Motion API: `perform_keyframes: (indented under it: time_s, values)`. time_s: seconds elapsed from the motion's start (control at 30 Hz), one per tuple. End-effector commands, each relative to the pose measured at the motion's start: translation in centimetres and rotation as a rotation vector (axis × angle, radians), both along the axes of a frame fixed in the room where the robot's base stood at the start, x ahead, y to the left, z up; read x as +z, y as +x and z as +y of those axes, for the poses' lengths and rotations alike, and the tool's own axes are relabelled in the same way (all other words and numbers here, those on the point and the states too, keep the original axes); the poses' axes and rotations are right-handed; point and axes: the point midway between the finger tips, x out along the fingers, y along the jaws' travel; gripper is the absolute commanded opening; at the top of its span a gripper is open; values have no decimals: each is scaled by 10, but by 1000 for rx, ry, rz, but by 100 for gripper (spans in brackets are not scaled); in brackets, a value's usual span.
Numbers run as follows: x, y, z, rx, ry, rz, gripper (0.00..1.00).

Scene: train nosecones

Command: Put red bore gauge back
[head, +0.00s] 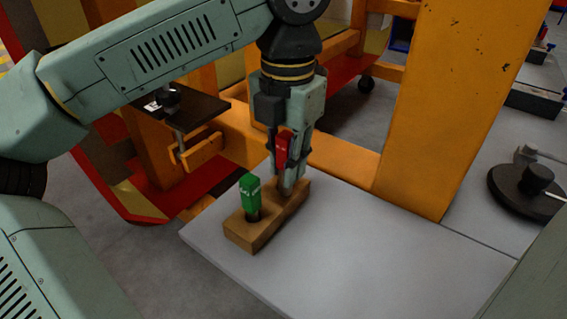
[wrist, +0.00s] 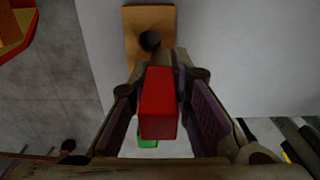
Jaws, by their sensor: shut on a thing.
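The red bore gauge (head: 282,146) is upright between the fingers of my gripper (head: 289,186), which is shut on it. In the wrist view the red gauge (wrist: 158,104) fills the space between the fingers (wrist: 165,95). The gripper is over the far right part of a wooden block (head: 240,232). The lower end of the red gauge is hidden by the fingers, so I cannot tell whether it is in a hole. A green gauge (head: 250,192) stands upright in the block's near left part. The wrist view shows the block (wrist: 135,20) with a dark empty-looking hole (wrist: 150,41).
The block stands on a light grey tabletop (head: 370,240), clear to the right. An orange frame post (head: 440,100) rises behind it. A dark round tool (head: 530,185) lies on the surface at the right. A small dark shelf (head: 190,108) is behind left.

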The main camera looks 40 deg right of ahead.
Motion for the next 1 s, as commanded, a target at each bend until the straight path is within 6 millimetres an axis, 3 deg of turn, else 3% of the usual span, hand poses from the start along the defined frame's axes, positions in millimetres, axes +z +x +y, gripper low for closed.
perform_keyframes:
  time_s: [0.2,0.43,0.87,0.9,1.0]
  values:
    - [0,19,-10,2,-1,2,0]
    - [-34,17,-8,-1,1,1,0]
    - [-43,17,-8,1,-1,-1,0]
    - [-41,17,-8,1,0,0,20]
    - [-41,17,-8,1,0,0,27]
